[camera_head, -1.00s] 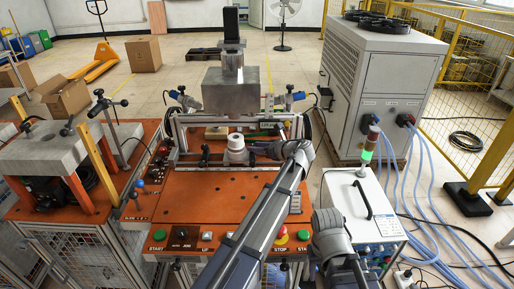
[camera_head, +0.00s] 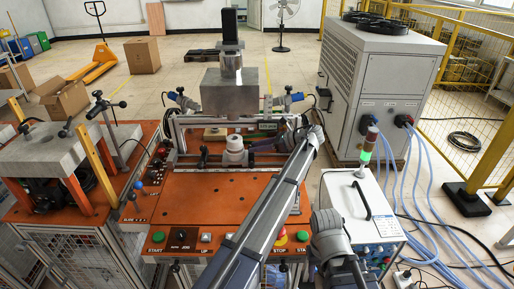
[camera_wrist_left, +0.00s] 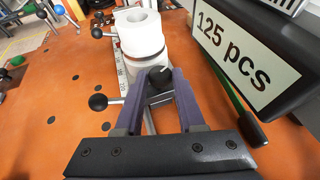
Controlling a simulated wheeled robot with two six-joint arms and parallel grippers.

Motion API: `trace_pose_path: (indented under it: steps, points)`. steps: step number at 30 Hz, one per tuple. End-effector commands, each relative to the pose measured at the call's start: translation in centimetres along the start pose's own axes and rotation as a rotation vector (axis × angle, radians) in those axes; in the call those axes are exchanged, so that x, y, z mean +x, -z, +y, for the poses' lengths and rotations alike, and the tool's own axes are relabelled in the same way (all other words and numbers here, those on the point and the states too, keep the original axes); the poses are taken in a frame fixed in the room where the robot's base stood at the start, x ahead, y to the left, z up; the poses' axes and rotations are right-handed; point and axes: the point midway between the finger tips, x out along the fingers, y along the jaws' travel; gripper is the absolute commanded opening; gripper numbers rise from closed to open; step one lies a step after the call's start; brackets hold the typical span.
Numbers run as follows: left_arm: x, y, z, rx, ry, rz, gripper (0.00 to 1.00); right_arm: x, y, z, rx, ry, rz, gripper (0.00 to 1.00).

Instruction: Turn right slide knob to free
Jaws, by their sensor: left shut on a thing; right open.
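The right slide knob (camera_wrist_left: 159,76) is a small black knob with a white pointer mark. In the left wrist view it sits in front of a white cylinder (camera_wrist_left: 140,38) on the orange machine top. My left gripper's (camera_wrist_left: 157,84) two purple fingers are shut on the knob. In the head view that gripper (camera_head: 252,147) reaches in beside the white cylinder, and its fingers largely hide the knob. My right gripper (camera_head: 339,270) is low in the head view, open, away from the slide, in front of the white box.
A display reading 125 pcs (camera_wrist_left: 245,45) stands close to the right of my left gripper. Black ball knobs (camera_wrist_left: 97,102) stick out on the left. A metal block (camera_head: 228,93) hangs above the white cylinder. The orange top (camera_head: 190,195) is clear in front.

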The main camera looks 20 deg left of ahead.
Motion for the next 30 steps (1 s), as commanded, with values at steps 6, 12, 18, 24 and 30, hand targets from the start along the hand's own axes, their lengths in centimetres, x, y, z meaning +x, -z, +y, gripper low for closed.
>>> trace_pose_path:
  steps: [6, 12, 18, 24, 30]
  points:
    - [-0.02, 0.06, -0.08, -0.011, -0.026, 0.002, 0.00, 0.01, 0.00, 0.00, 0.000, 0.000, 0.000, 0.50]
    - [0.00, 0.05, -0.03, -0.011, -0.028, 0.002, 0.00, 0.01, 0.00, 0.00, 0.000, 0.000, 0.000, 0.50]
    - [0.00, 0.05, -0.03, -0.011, -0.028, 0.002, 0.44, 0.01, 0.00, 0.00, 0.000, 0.000, 0.000, 0.50]
    - [0.01, 0.03, -0.05, -0.011, -0.027, 0.001, 0.50, 0.01, 0.00, 0.00, 0.000, 0.000, 0.000, 0.50]
    - [-0.26, -0.03, -0.08, -0.011, -0.027, 0.001, 0.50, -0.15, -0.01, 0.01, 0.000, 0.000, 0.000, 0.50]
